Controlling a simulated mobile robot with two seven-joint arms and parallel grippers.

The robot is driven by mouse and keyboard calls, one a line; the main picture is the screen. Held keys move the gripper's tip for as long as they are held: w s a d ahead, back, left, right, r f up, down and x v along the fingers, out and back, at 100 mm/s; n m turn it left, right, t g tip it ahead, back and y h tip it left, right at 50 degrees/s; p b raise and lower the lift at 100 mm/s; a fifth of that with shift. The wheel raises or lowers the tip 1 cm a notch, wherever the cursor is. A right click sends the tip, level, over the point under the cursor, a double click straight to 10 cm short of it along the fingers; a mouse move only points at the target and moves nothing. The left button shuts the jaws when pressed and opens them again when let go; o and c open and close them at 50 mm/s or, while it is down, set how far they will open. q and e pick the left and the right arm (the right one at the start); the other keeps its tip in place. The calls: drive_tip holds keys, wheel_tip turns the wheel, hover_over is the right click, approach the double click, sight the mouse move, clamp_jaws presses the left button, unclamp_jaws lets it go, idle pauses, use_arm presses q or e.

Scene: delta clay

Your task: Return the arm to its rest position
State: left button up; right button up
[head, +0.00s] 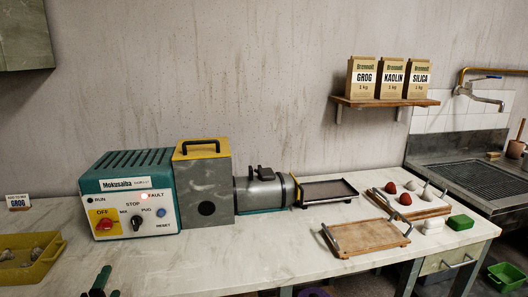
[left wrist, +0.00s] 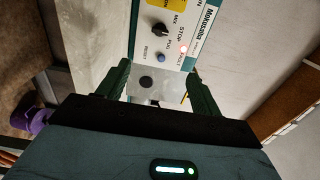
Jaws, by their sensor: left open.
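My left gripper (head: 101,284) shows at the bottom left of the head view, with only its dark green fingertips in the picture. In the left wrist view its two fingers (left wrist: 160,82) stand apart with nothing held between them. The gripper is in front of the teal and white control box (head: 134,192), apart from its panel as far as I can see. The panel has a red and yellow OFF switch (head: 104,223), a black knob (head: 137,222) and a blue RESET button (head: 161,212). The red FAULT light is lit. My right gripper is not in view.
The box joins a grey block (head: 205,190) and a metal barrel (head: 263,192) on the bench. A yellow tray (head: 27,257) stands at the left. A dark tray (head: 327,191) and a wooden board (head: 366,236) lie right. The front middle bench is clear.

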use_arm(q)
drive_tip(key=s+d+f+n+g+h+p, duration=0.2)
drive_tip(key=s+d+f+n+g, duration=0.15)
drive_tip(key=s+f, duration=0.45)
drive_tip(key=s+d+f+n+g+h+p, duration=0.1)
drive_tip(key=s+d+f+n, duration=0.2)
drive_tip(key=s, duration=0.7)
drive_tip(key=s+d+f+n+g+h+p, duration=0.1)
drive_tip(key=s+d+f+n+g, duration=0.1)
drive_tip(key=s+d, duration=0.4)
drive_tip(key=s+d+f+n+g+h+p, duration=0.2)
drive_tip(key=s+d+f+n, duration=0.3)
drive_tip(key=s, duration=0.9)
drive_tip(key=shift+s+d+f, duration=0.2)
drive_tip(key=shift+s+f, duration=0.05)
drive_tip(key=shift+f, duration=0.2)
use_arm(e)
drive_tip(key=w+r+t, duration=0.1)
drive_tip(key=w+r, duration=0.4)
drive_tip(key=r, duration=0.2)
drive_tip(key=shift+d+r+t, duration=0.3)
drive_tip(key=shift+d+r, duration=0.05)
use_arm(q)
drive_tip(key=shift+c, duration=0.3)
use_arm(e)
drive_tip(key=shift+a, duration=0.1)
